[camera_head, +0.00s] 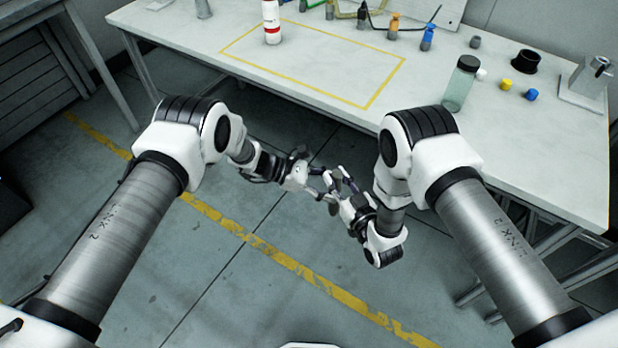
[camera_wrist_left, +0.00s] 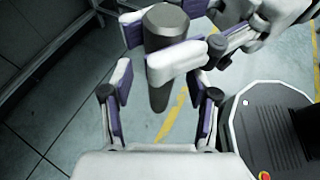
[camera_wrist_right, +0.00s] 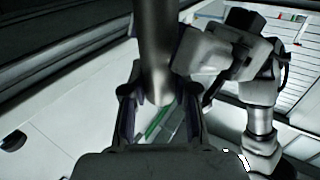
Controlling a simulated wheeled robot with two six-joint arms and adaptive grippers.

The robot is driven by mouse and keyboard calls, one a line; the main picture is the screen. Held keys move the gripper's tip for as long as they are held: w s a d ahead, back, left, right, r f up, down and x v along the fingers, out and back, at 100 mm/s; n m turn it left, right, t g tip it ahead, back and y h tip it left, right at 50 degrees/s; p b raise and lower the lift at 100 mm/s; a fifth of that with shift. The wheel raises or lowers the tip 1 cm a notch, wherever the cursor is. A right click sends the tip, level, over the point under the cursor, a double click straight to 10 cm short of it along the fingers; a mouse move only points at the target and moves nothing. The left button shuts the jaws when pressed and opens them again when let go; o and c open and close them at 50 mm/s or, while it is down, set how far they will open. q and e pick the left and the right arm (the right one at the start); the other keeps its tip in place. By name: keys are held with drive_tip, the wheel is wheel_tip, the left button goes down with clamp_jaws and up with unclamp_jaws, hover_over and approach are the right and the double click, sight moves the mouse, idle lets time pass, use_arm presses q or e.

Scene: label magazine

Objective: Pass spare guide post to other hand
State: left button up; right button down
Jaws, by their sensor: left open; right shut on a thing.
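The spare guide post (camera_wrist_left: 158,97) is a dark grey cylinder, held in the air in front of the table. My right gripper (camera_head: 337,183) is shut on it. The post also shows large between the right fingers in the right wrist view (camera_wrist_right: 158,50). My left gripper (camera_head: 322,187) is open and close against the right one. In the left wrist view the post appears between the open left fingers, with a right finger (camera_wrist_left: 178,62) crossing in front of it. Contact between the left fingers and the post cannot be told. In the head view the fingers mostly hide the post.
The white table (camera_head: 330,55) has a yellow-outlined area (camera_head: 312,62), mostly clear. A white and red bottle (camera_head: 271,22) stands at its back edge. A greenish jar (camera_head: 460,84), a black cup (camera_head: 525,62), and blue and yellow caps stand at the right. Open floor lies below the grippers.

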use_arm(q)
drive_tip(key=shift+x, duration=1.2)
clamp_jaws()
use_arm(e)
drive_tip(key=c, duration=0.8)
unclamp_jaws()
